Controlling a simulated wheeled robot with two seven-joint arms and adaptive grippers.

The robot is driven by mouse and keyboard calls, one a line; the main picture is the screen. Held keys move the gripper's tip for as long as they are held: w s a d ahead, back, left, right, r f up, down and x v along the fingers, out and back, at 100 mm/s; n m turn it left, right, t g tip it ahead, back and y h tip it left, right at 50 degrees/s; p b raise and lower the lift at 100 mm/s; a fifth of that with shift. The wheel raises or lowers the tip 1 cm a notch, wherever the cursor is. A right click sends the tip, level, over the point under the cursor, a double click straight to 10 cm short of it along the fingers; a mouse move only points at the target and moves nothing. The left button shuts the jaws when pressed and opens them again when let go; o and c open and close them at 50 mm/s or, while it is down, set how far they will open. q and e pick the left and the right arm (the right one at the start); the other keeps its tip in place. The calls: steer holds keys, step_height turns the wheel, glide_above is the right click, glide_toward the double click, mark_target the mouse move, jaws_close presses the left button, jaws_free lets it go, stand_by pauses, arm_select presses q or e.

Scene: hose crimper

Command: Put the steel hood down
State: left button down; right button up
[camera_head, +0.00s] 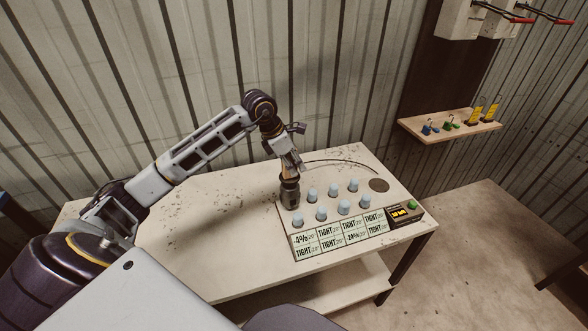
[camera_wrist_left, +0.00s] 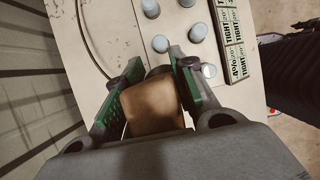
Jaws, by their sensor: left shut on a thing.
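The steel hood (camera_head: 289,193) is a dark metal cylinder at the left end of the far row of pale blue caps on the bench panel. My left gripper (camera_head: 290,172) is directly above it, with its fingers pointing down. In the left wrist view, my left gripper (camera_wrist_left: 150,88) is shut on a brownish block (camera_wrist_left: 152,108), which looks like the top of the hood. The hood's lower part is mostly hidden there. Whether its bottom rim touches the panel I cannot tell. My right gripper is not in view.
Several pale blue caps (camera_head: 344,207) stand close right of and in front of the hood. Labels (camera_head: 340,231) line the panel front. A control box (camera_head: 405,216) has a green button. A thin curved line (camera_head: 340,161) runs behind. The bench's left side (camera_head: 200,225) is clear.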

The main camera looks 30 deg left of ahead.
arm_select(q)
steer(key=shift+f, duration=1.15)
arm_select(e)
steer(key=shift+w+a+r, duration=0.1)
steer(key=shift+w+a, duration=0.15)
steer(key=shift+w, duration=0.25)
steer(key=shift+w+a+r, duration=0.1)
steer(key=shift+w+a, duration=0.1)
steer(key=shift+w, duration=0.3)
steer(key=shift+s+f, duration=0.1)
